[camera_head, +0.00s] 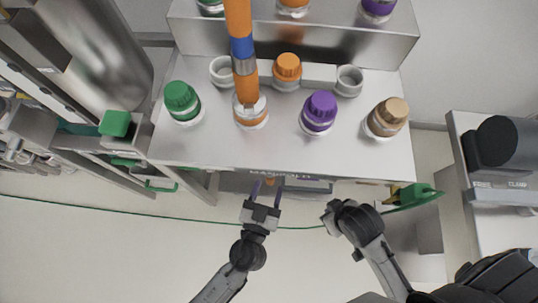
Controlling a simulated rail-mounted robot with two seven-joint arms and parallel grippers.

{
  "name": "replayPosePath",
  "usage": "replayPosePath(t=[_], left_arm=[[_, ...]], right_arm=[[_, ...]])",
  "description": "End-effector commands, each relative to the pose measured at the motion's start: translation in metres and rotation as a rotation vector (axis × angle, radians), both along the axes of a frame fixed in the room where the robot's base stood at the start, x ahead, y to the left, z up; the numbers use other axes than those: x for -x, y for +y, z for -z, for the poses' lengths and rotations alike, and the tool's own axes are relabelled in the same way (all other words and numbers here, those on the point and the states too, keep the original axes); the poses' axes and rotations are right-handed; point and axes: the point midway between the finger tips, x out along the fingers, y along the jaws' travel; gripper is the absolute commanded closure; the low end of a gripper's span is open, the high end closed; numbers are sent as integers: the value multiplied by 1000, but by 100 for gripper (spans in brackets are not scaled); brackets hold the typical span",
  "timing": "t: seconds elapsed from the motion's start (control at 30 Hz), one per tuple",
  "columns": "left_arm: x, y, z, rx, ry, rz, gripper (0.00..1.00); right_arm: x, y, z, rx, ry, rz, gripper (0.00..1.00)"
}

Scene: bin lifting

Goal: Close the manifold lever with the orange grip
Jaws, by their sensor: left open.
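The metal manifold (225,150) fills the upper middle, with a dark, partly hidden label on its front edge. Contact cannot be told. My right gripper (328,214) is to the right, below the edge; its fingers are not clear.
An orange pipe with a blue band (242,47) rises from the manifold top. Green (181,97), purple (319,108), tan (389,114) and orange (287,68) caps stand around it. A green line crosses the floor. A bench (480,195) is at right.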

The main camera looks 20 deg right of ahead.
Motion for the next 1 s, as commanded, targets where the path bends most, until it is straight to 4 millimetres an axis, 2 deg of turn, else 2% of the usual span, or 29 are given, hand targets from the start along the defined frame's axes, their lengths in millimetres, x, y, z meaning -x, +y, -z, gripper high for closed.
replayPosePath(t=[0.1,0.3,0.8,1.0], left_arm=[[-14,-11,0,0,-1,0,49],[-28,-22,0,1,1,0,49],[-34,-27,0,0,1,0,49],[-34,-27,0,0,1,0,68]], right_arm=[[0,2,0,-6,-1,1,100],[-2,4,1,-12,-3,5,100],[-2,1,2,-2,-4,0,100],[-1,-1,2,3,-3,-2,100]])
